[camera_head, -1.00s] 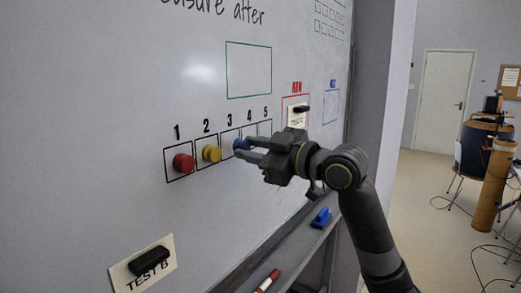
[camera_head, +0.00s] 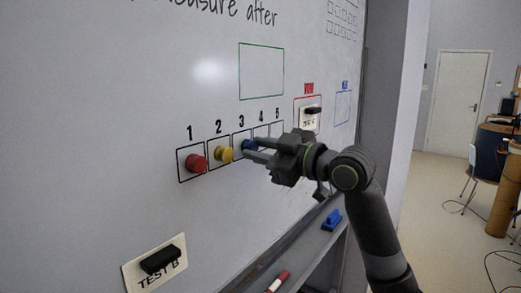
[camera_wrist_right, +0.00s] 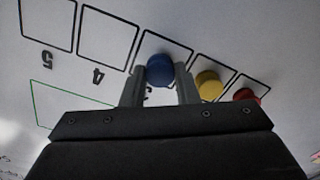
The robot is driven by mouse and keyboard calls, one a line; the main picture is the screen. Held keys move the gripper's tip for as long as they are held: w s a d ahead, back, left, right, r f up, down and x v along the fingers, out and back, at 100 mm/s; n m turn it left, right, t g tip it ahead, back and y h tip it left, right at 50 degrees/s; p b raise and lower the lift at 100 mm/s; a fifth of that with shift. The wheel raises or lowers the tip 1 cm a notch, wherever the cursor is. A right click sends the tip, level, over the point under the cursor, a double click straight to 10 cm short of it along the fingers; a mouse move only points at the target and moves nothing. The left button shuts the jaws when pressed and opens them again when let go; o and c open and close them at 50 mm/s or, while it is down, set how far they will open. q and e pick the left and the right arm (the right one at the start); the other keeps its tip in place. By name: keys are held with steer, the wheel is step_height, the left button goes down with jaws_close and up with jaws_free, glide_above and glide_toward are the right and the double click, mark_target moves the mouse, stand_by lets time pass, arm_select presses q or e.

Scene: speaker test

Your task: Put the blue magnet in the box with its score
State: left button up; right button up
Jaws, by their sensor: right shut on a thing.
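The blue magnet (camera_head: 247,146) is round and sits at the box marked 3 (camera_head: 236,142) on the whiteboard. My right gripper (camera_head: 257,149) reaches it from the right and is shut on it. In the right wrist view the blue magnet (camera_wrist_right: 160,70) lies between the two fingertips, in front of box 3 (camera_wrist_right: 166,42). I cannot tell whether it touches the board. The boxes marked 4 and 5 stand to the right in the head view, partly hidden by the gripper. My left gripper is not in view.
A red magnet (camera_head: 196,163) is at box 1 and a yellow magnet (camera_head: 224,154) at box 2, close beside my fingers. A black magnet (camera_head: 160,259) holds a TEST B card. A ledge below carries a blue eraser-like object (camera_head: 332,219) and a red marker (camera_head: 278,281).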

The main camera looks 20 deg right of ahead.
steer(key=shift+w+a, duration=0.35)
steer(key=shift+w, duration=0.05)
stand_by(0.4)
steer(key=o, duration=1.3)
steer(key=v, duration=0.7)
steer(key=shift+p, duration=0.35)
